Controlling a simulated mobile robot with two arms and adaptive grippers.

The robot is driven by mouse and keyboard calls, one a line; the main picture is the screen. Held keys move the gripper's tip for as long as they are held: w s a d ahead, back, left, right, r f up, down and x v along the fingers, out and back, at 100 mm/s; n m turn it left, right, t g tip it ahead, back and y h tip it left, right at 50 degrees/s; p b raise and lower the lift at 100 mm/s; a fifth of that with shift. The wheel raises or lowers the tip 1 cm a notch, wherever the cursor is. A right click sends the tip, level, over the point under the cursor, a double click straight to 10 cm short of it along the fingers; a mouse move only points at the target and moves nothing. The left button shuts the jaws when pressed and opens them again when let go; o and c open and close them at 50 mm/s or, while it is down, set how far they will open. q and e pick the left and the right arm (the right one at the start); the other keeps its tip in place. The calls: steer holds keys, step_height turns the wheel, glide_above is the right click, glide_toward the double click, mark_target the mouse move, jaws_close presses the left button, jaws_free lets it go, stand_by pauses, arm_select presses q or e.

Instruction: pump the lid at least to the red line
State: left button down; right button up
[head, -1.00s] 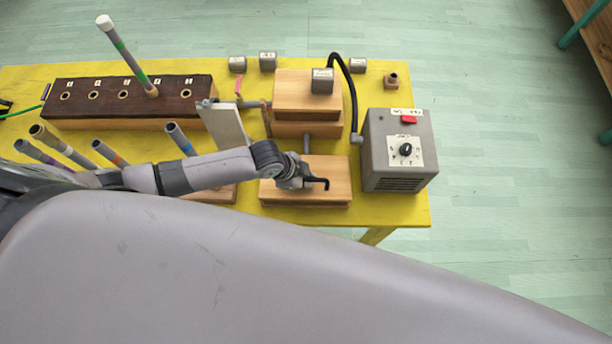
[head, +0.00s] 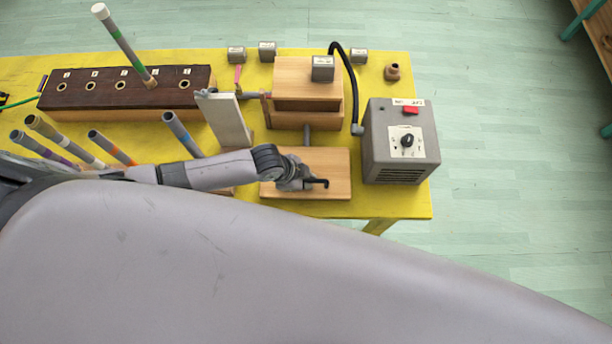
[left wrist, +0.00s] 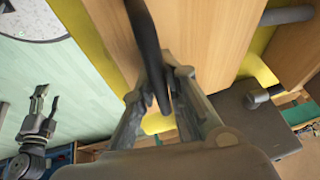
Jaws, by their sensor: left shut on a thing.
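The lid is the upper wooden block (head: 295,83) at the back of the table, carrying a small grey weight (head: 322,68). It sits above a lower wooden box (head: 310,120). A pale upright board (head: 226,118) stands left of it, with a small pinkish-red piece (head: 238,76) behind. I cannot make out a red line. My left gripper (head: 305,180) is shut on a black handle (left wrist: 145,38), over the front wooden board (head: 335,165). The handle passes between the fingers in the left wrist view (left wrist: 158,95). My right gripper (left wrist: 46,105) is open and empty, away from the table.
A grey box with a knob (head: 392,125) stands right of the wooden blocks, with a black hose (head: 353,88) beside it. A dark block with holes (head: 75,92) and several tubes stand left. Small grey weights (head: 267,50) line the back edge. My own body covers the foreground.

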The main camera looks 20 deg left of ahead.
arm_select(q)
steer(key=shift+s+d+f, duration=0.1)
steer(key=shift+s+d, duration=0.05)
steer(key=shift+s, duration=0.2)
steer(key=shift+w+r+p, duration=0.25)
steer(key=shift+r+p, duration=0.1)
steer(key=shift+r, duration=0.1)
steer(key=shift+w+r+p, duration=0.2)
steer(key=shift+r+p, duration=0.15)
steer(key=shift+r, duration=0.1)
steer(key=shift+w+r, duration=0.15)
steer(key=shift+w+a+r, duration=0.2)
steer(key=shift+w+r, duration=0.25)
steer(key=shift+r, duration=0.1)
steer(key=shift+w+a+r, duration=0.2)
steer(key=shift+w+r, duration=0.25)
steer(key=shift+r, duration=0.1)
steer(key=c, duration=1.7)
jaws_free()
steer(key=shift+s, duration=0.15)
steer(key=shift+o, duration=0.7)
steer(key=shift+a, duration=0.1)
